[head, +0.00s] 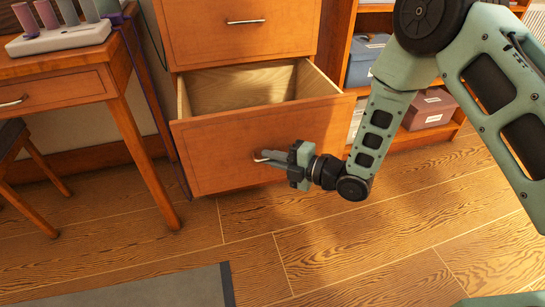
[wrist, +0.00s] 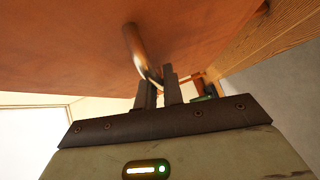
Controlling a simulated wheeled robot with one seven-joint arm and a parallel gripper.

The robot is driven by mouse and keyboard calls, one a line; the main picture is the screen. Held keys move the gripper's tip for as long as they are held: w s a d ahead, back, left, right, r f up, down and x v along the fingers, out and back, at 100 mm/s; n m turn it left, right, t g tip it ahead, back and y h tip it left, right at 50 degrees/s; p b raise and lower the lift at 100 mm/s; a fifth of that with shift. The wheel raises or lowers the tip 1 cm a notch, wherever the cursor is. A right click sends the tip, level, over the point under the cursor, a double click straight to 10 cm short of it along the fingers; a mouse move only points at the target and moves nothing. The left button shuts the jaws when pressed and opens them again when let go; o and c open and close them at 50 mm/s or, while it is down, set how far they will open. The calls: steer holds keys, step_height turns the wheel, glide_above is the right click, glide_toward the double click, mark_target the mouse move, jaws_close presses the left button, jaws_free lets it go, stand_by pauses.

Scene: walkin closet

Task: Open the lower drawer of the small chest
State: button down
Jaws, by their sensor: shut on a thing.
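The small chest (head: 240,35) is reddish-brown wood, at the upper middle of the head view. Its lower drawer (head: 230,150) is pulled well out, and its bare, pale wooden inside shows. The drawer's metal bar handle (head: 260,157) is on the front face; it also shows in the wrist view (wrist: 136,45). My gripper (head: 272,157) is at the drawer front, its fingers shut on the handle near one end. The upper drawer (head: 245,25) is shut and has its own handle. The fingers partly hide the lower handle in the head view.
A desk (head: 60,75) with a stool (head: 15,145) stands to the left of the chest. An open shelf with a blue box (head: 365,60) and a reddish box (head: 430,108) stands to the right. A grey rug (head: 150,290) lies in front; the wooden floor between is clear.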

steer(key=c, duration=1.5)
jaws_free()
steer(key=shift+d, duration=0.1)
steer(key=p+v, duration=0.4)
steer(key=v, duration=1.3)
steer(key=shift+s+d+f, duration=0.1)
steer(key=shift+s, duration=0.05)
